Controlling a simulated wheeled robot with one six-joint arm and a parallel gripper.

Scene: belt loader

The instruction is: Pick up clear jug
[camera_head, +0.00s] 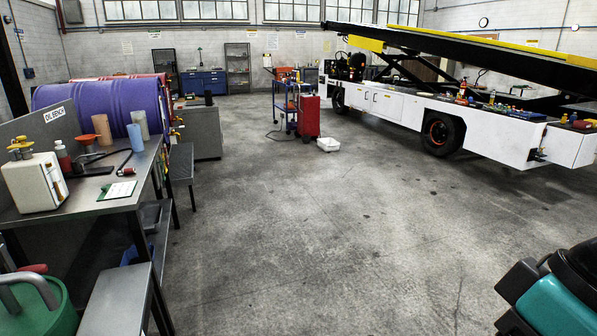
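I cannot make out a clear jug for certain in the head view. On the oil bench (85,195) at the left stand a cream container with yellow tops (33,183), a red bottle (63,157), an orange funnel (86,142), a tan cylinder (102,130), a greyish cylinder (140,120) and a blue cylinder (135,137). Small items on the belt loader's deck (490,105) are too small to tell apart. My gripper is not in view; a teal and black part, perhaps mine, shows at the lower right.
Purple drums (95,98) lie behind the bench. A stool (181,165) and a grey cabinet (201,128) stand beyond it. A blue cart (287,104), a red cabinet (309,117) and a white tray (328,144) stand mid-room. The concrete floor (310,240) ahead is clear.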

